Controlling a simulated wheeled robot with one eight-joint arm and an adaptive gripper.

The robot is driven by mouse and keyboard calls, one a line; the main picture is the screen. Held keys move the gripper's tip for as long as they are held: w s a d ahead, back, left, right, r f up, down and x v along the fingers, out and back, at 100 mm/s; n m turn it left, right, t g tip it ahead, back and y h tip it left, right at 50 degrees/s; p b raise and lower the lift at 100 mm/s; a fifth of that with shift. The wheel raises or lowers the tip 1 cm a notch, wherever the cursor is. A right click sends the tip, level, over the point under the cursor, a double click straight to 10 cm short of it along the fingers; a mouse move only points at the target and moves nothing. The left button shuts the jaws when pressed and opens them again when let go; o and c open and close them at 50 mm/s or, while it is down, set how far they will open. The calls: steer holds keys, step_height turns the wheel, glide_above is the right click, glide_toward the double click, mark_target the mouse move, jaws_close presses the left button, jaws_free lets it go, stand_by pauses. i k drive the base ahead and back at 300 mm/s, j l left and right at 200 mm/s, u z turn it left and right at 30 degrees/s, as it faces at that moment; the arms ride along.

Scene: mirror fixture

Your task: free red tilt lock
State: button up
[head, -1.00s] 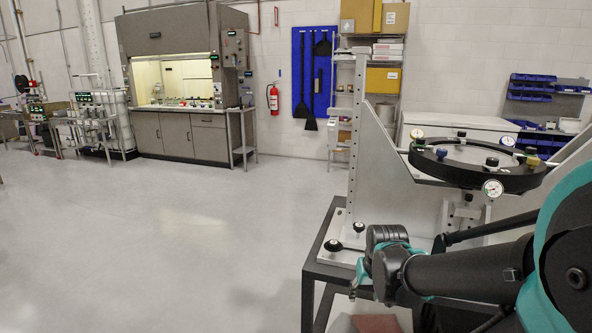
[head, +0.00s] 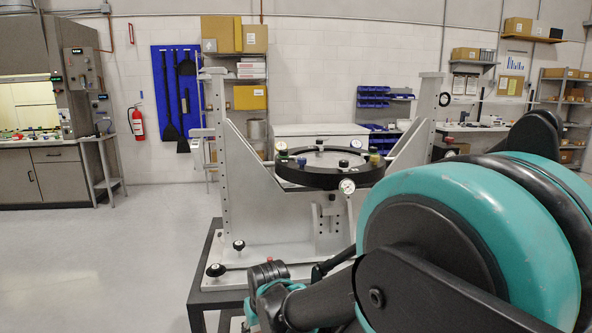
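The mirror fixture stands ahead of me on a dark-framed table. Its black ring (head: 330,178) is held between two pale grey uprights (head: 217,150). Several small knobs and round gauges (head: 347,187) sit around the ring, some yellow, blue or black. My arm covers the lower right of the fixture. I see no gripper fingers.
The dark table frame (head: 203,262) lies close ahead, with my arm over its front. Open grey floor (head: 100,260) lies to the left. A fume hood (head: 40,120), a fire extinguisher (head: 137,121), shelves and a workbench line the back wall.

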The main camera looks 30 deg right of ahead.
mark_target(449, 139)
steer(key=z, duration=1.85)
